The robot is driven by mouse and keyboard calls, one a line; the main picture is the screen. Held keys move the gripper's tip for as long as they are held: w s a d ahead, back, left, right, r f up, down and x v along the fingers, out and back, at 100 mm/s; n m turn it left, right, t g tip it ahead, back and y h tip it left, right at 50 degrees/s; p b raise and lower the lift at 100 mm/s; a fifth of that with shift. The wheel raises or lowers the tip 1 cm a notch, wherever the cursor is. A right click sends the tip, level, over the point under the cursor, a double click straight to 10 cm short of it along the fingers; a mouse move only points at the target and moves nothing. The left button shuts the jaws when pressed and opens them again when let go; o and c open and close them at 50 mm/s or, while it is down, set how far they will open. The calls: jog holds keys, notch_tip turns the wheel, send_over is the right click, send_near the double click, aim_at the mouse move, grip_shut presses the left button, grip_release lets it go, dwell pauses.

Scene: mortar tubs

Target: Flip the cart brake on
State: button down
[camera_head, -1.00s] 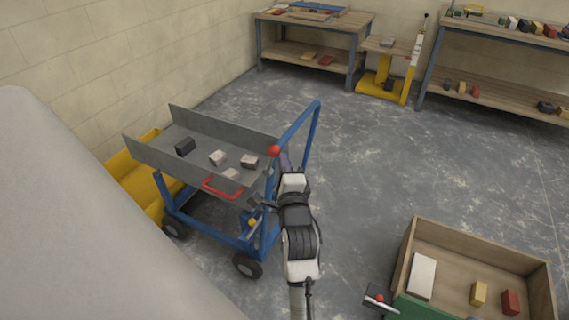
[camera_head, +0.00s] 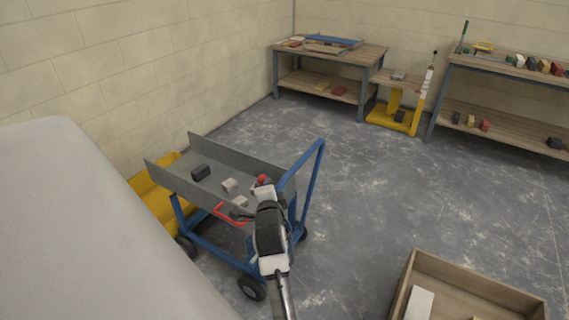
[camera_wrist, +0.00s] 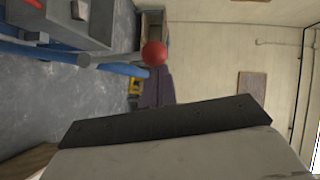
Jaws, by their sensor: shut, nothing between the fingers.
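The cart (camera_head: 187,218) has a blue frame and a grey tray, and stands left of centre in the head view. A red ball knob (camera_head: 262,180) shows near the handle end of the tray. In the wrist view the red knob (camera_wrist: 154,53) is close, at the tip of my gripper (camera_wrist: 156,76). My gripper's dark purple fingers are shut with nothing between them. I cannot tell whether they touch the knob. In the head view my wrist hides the fingers and the knob's lower side. The lever under the knob is mostly hidden.
The blue push handle (camera_head: 318,170) rises just right of my arm. A wooden crate (camera_head: 475,283) stands at the lower right. Workbenches line the back. The floor between is clear.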

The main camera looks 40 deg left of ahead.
jog(key=s+a+f+n+h, duration=0.1)
jog(key=s+a+n+h, duration=0.1)
jog(key=a, duration=0.6)
jog(key=shift+a+n+g+h, duration=0.3)
jog(key=shift+n+g+h, duration=0.1)
jog(key=shift+s+a+f, duration=0.1)
